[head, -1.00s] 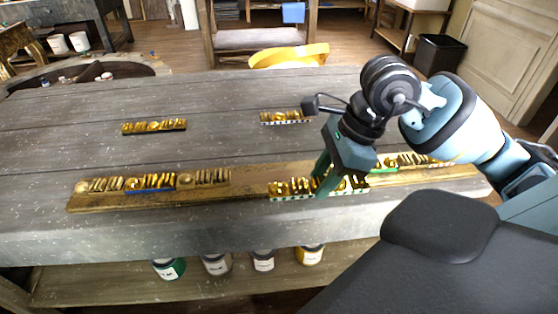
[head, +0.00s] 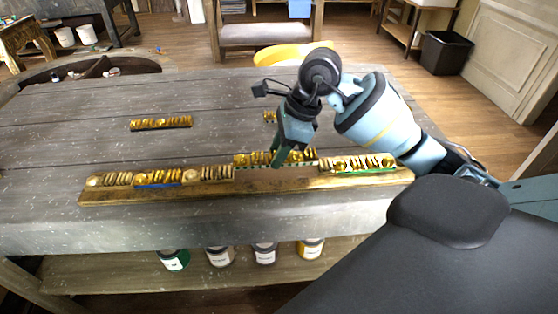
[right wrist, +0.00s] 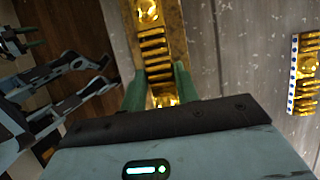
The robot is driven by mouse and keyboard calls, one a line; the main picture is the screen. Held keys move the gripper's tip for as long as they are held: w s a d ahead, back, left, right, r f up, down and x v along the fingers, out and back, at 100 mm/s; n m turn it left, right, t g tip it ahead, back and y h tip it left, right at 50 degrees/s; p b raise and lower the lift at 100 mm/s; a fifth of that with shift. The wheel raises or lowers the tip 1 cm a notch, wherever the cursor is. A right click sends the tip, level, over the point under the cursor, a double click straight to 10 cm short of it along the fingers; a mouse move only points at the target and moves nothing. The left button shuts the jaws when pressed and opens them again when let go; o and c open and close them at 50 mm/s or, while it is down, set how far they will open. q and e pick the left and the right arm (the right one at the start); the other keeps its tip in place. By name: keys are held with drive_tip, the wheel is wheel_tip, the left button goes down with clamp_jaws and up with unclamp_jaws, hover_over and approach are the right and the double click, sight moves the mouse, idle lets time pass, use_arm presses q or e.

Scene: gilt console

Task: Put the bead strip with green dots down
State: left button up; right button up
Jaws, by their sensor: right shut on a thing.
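The bead strip with green dots (head: 246,159) is gold, with a pale dotted front edge. My right gripper (head: 277,161) is shut on it near its middle. It hangs at or just above the long wooden board (head: 270,184), over the stretch between the bead pieces on the left and the green-edged strip (head: 362,166) on the right. I cannot tell whether it touches the board. In the right wrist view, gold beads (right wrist: 153,45) run between and beyond the green fingers. My left gripper is not in the head view; dark arm-like parts at the wrist view's left edge are unclear.
A blue-edged gold strip (head: 158,178) sits on the board's left part. Another gold strip (head: 160,123) lies farther back on the grey table (head: 60,140). A strip with blue dots (right wrist: 305,72) lies behind my right arm. The table between is clear.

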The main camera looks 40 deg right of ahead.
wheel_tip(320, 180, down, 3)
drive_tip(key=shift+f, duration=0.2)
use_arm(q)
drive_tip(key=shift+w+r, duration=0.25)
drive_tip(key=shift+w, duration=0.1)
use_arm(e)
drive_tip(key=shift+f, duration=0.15)
drive_tip(key=o, duration=1)
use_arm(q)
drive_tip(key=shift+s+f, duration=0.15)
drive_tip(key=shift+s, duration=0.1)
use_arm(e)
drive_tip(key=shift+d+r, duration=0.15)
drive_tip(key=shift+r, duration=0.35)
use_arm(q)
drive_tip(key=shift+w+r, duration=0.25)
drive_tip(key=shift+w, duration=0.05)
use_arm(e)
drive_tip(key=v, duration=1.1)
drive_tip(key=shift+s+r, duration=0.1)
drive_tip(key=shift+r, duration=0.05)
